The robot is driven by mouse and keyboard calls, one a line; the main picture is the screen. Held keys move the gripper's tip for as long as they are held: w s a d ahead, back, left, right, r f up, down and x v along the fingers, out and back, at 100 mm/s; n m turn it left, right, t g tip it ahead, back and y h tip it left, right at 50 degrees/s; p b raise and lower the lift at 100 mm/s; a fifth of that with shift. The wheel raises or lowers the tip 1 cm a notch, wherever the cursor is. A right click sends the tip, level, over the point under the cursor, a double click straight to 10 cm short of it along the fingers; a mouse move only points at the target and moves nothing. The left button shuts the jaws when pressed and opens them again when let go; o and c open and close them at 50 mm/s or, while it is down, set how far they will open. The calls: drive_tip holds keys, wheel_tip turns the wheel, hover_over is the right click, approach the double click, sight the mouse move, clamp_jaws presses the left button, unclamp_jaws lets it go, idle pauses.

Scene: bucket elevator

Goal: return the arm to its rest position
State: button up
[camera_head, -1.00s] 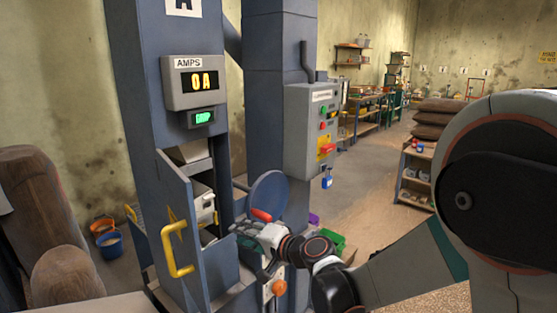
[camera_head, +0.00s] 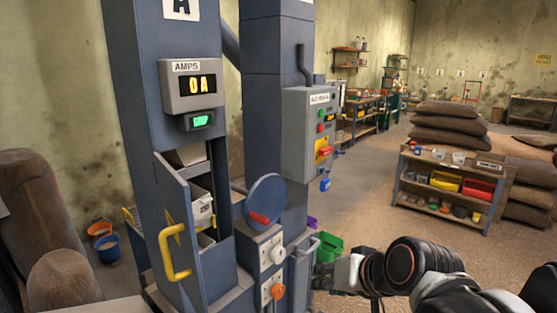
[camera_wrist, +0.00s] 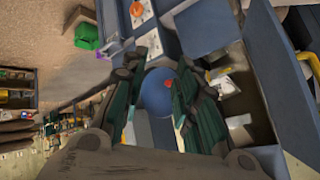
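My arm now reaches in from the lower right of the head view. My gripper (camera_head: 328,272) is at its left end, low and to the right of the blue elevator column (camera_head: 270,115), and partly hidden by the column's side parts. In the wrist view the two fingers of my gripper (camera_wrist: 168,62) stand apart with nothing between them. A round blue disc (camera_wrist: 158,92) with a red part shows beyond the gap. In the head view the disc (camera_head: 265,200) and its red handle (camera_head: 259,218) are clear of my gripper.
The open door with a yellow handle (camera_head: 174,252) stands at the left. A grey control box (camera_head: 308,130) is on the column. A green bin (camera_head: 328,247) is on the floor behind my gripper. A low shelf (camera_head: 447,160) stands at the right, with open floor before it.

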drive_tip(key=s+d+f+g+h, duration=0.1)
drive_tip(key=s+d+h, duration=0.3)
drive_tip(key=s+d, duration=0.6)
drive_tip(key=shift+s+f+n, duration=0.25)
drive_tip(key=shift+f+n, duration=0.15)
drive_tip(key=shift+f, duration=0.35)
